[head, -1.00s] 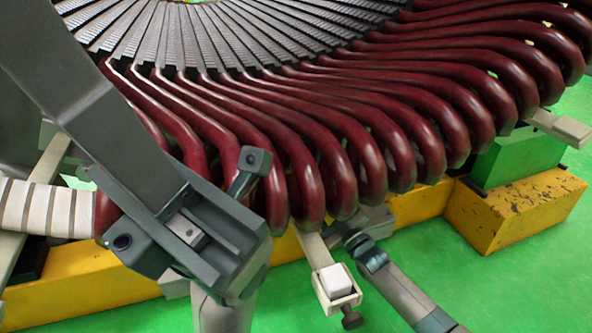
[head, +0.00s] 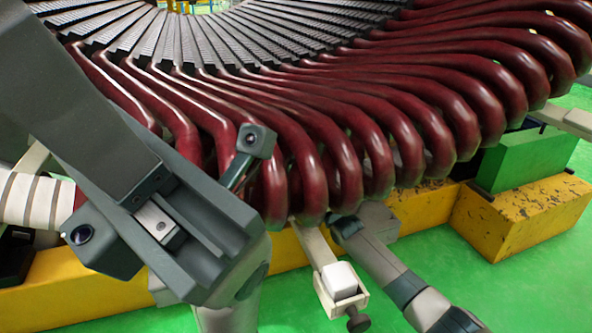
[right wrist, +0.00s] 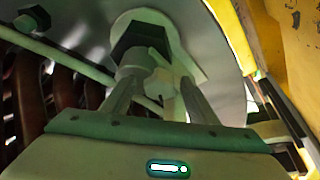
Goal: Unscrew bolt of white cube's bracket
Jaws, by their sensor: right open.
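The white cube (head: 340,279) sits in a pale bracket (head: 326,261) below the red coil ends. Its dark-headed bolt (head: 357,322) sticks out at the bracket's near end. My right arm (head: 395,276) passes just right of the bracket, its far end partly hidden under the coils. In the right wrist view my right gripper (right wrist: 157,88) is open, its fingers at either side of a pale stem below a dark hexagonal head (right wrist: 141,42). I cannot tell which bracket this belongs to, or whether the fingers touch it. My left arm fills the left foreground; its fingers do not show.
Red coil ends (head: 375,165) hang close above the bracket and my right arm. A yellow beam (head: 420,206) runs behind, with a yellow block (head: 525,215) and green block (head: 520,160) at right. Green floor (head: 500,295) is clear at lower right.

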